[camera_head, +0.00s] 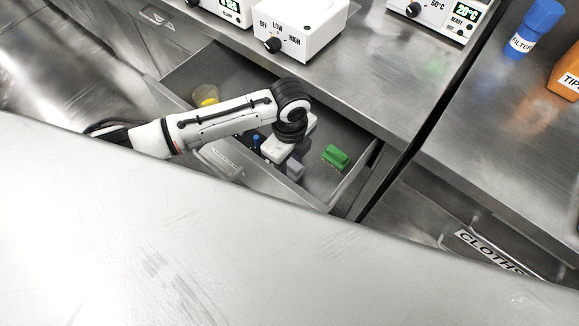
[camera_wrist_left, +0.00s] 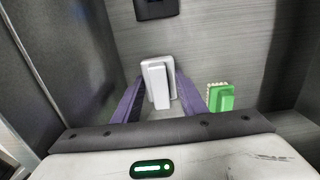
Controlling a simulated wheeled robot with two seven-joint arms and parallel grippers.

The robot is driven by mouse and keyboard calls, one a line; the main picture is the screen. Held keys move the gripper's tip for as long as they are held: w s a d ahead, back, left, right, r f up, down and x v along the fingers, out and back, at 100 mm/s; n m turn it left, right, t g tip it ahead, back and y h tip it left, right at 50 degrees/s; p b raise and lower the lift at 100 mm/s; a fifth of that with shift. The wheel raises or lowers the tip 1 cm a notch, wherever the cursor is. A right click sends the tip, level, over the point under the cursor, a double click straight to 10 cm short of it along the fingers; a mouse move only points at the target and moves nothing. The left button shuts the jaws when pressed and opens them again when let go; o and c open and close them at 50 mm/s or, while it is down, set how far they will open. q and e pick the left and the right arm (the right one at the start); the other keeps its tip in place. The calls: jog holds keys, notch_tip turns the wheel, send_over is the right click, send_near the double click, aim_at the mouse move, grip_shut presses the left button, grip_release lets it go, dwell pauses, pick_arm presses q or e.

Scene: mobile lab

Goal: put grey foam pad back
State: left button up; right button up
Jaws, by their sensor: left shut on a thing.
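The grey foam pad (camera_head: 295,170) is a small light grey block with a raised part on top. It is inside the open drawer (camera_head: 350,190), at the tip of my left gripper (camera_head: 287,163). In the left wrist view the pad (camera_wrist_left: 157,85) sits between the two purple fingers of my left gripper (camera_wrist_left: 157,95), which is shut on it. I cannot tell whether the pad touches the drawer floor. My right gripper is in neither view.
A green block-shaped brush (camera_head: 335,156) lies right of the pad in the drawer. A yellow item in a clear cup (camera_head: 206,95) is at the drawer's left. A small blue thing (camera_head: 256,142) is beside my gripper. The counter (camera_head: 385,80) overhangs the drawer's back.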

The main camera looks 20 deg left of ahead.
aim_at(290, 161)
pick_arm(q)
jog(key=shift+f, duration=1.2)
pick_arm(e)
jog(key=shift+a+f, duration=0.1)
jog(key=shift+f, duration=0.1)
pick_arm(q)
jog(key=shift+f, duration=0.15)
jog(key=o, duration=1)
notch_tip(290, 161, up, 11)
jog(key=shift+p, duration=0.85)
jog(key=shift+r, duration=0.7)
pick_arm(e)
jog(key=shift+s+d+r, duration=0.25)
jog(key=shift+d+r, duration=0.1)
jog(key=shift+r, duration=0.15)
